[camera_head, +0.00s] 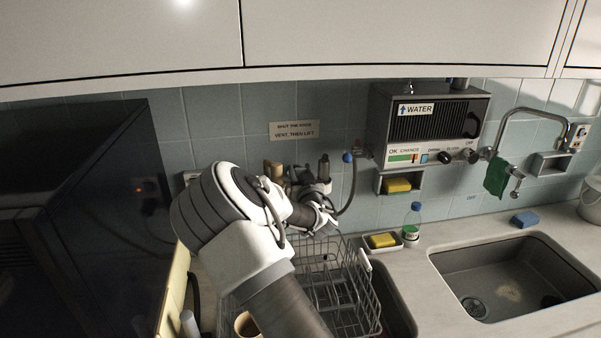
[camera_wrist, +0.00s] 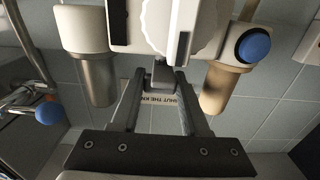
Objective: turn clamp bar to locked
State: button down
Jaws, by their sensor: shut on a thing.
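In the wrist view my gripper (camera_wrist: 160,85) has its two fingers drawn together at the tips on a small grey piece (camera_wrist: 161,73), which looks like the clamp bar. This piece sits under a white fixture body (camera_wrist: 180,22) with a scalloped round part. A metal cylinder with a white collar (camera_wrist: 97,78) is left of the fingers. A tan cylinder (camera_wrist: 215,88) is on the right, beside a blue button (camera_wrist: 254,45). In the head view my arm hides most of the fixture and the fingertips; the tan cylinder (camera_head: 273,170) shows partly. The bar's locked or unlocked marking cannot be seen.
A wall sign (camera_head: 294,130) is above the fixture. A wire dish rack (camera_head: 345,290) stands below my arm. A dark cabinet (camera_head: 85,215) is close on the left. A water unit (camera_head: 425,128), a bottle (camera_head: 412,222) and a sink (camera_head: 510,275) are on the right.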

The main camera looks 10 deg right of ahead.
jog(key=shift+d+f+n+y+b, duration=0.15)
jog(key=shift+n+y+b, duration=0.5)
jog(key=shift+b, duration=1.4)
jog(key=shift+n+y+b, duration=0.45)
jog(key=shift+y+b, duration=0.6)
jog(key=shift+y, duration=0.3)
jog(key=shift+n+g+y+b, duration=0.45)
jog(key=shift+n+g+y, duration=0.25)
jog(key=shift+n+y, duration=0.55)
jog(key=shift+r+n+g+y+p, duration=0.1)
jog(key=shift+n+g+y+p, duration=0.1)
jog(key=shift+n+g+y, duration=0.7)
jog(key=shift+r+n+g+y+p, duration=0.15)
jog(key=shift+n+y, duration=0.3)
jog(key=shift+y, duration=0.8)
jog(key=shift+f, duration=0.1)
jog(key=shift+c, duration=2)
grip_release()
jog(key=shift+a, duration=0.2)
